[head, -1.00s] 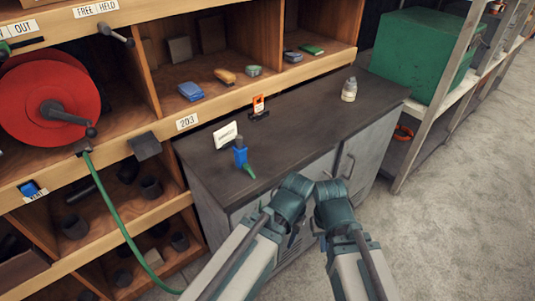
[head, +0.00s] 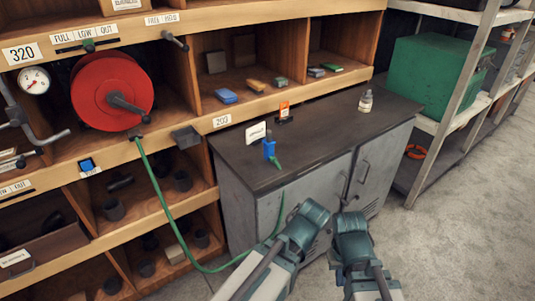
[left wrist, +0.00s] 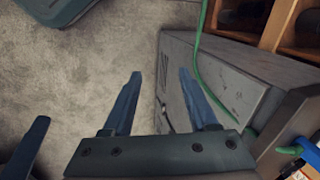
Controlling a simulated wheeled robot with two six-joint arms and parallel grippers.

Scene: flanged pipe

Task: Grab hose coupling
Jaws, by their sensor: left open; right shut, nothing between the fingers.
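The hose coupling (head: 269,149) is a small blue piece with a green end. It stands on the dark cabinet top, beside a small white label card. In the left wrist view a blue and green part of it (left wrist: 290,150) shows at the right edge, partly cut off. My left gripper (left wrist: 160,74) is open, with nothing between its fingers, beside the grey cabinet front and over the floor. In the head view its fingers are hidden by the wrist. My right gripper (head: 333,258) is shut and empty, low in front of the cabinet, its fingers mostly hidden.
A green hose (head: 160,190) hangs from the red reel (head: 112,92) and loops low along the cabinet (head: 235,205). A white bottle (head: 366,101) and an orange tag (head: 284,110) stand on the cabinet top. A green box (head: 435,75) sits on the right shelf. Floor at right is clear.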

